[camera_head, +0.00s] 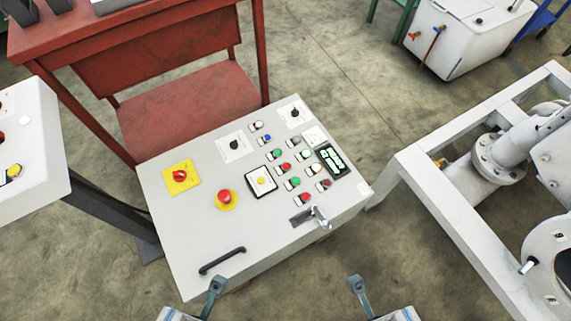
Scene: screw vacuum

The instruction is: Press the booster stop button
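A grey control panel (210,232) stands tilted in front of me, its top face toward me. On it are small red buttons, one in the upper group (285,167) and one lower (305,198), with green buttons (275,154) beside them. The labels are too small to read, so I cannot tell which is the booster stop. My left gripper (214,289) and my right gripper (357,288) show only partly at the bottom edge, in front of the panel's near edge and apart from the buttons. Their openings cannot be made out.
The panel also has a red mushroom button (225,197), a red rotary switch on yellow (180,176), a black handle (222,261) and a metal latch (320,218). A red bench (185,110) stands behind. White frame and piping (450,215) stand right; another panel (35,150) left.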

